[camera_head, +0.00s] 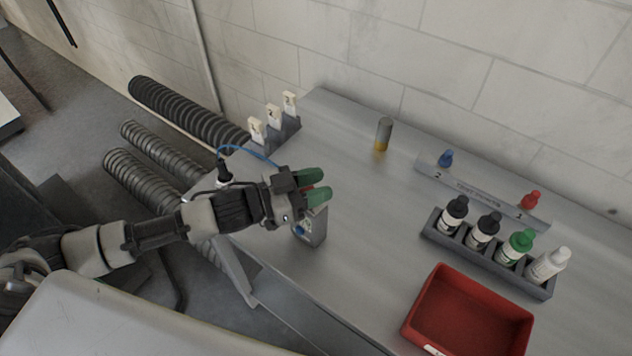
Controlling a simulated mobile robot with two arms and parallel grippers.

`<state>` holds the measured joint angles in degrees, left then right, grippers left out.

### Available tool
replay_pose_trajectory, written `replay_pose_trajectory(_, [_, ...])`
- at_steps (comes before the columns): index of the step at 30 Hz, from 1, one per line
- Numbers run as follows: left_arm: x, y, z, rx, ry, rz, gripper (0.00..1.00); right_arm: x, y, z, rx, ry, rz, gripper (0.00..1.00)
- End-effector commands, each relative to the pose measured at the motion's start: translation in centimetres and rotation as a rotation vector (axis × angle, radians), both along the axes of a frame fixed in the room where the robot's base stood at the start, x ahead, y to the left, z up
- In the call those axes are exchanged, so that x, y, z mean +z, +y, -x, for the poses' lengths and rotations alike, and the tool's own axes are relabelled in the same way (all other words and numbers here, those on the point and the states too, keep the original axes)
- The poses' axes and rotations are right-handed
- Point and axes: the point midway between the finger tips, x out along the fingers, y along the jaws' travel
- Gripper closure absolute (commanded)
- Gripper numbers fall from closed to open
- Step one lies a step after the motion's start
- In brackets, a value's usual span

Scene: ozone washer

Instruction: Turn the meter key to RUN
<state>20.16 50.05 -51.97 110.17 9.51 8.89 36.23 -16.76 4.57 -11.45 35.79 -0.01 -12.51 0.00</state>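My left gripper (314,185), with green fingertips, is over the top of a small grey box (315,232) near the table's left front edge. The box looks like the meter and has a blue spot on its front. A bit of red (308,188) shows between the two fingers, which may be the key. The fingers are a small gap apart; I cannot tell whether they grip it. The gripper hides most of the box top, and no RUN mark is readable. My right gripper is not in view.
A rack of several dropper bottles (490,250), a red tray (468,316) and a grey strip (485,190) with blue and red caps are on the right. A grey-and-yellow cylinder (383,134) and white clips (273,122) stand farther back. The table's middle is clear.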

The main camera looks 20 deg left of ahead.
Motion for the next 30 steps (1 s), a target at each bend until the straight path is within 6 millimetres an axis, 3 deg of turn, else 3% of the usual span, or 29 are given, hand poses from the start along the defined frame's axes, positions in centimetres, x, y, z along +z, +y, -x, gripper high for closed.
replay_pose_trajectory(2, [0.0,0.0,0.0,0.000,0.000,0.000,0.63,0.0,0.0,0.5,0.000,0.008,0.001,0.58])
replay_pose_trajectory(9, [0.0,0.0,0.0,0.000,0.000,0.000,1.00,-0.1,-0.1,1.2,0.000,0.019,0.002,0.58])
replay_pose_trajectory(17, [0.2,0.0,0.0,-0.028,-0.003,-0.001,1.00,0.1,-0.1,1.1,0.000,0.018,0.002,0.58])
replay_pose_trajectory(30, [0.2,-0.2,0.4,-0.280,-0.002,0.000,1.00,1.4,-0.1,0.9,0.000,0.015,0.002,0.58])
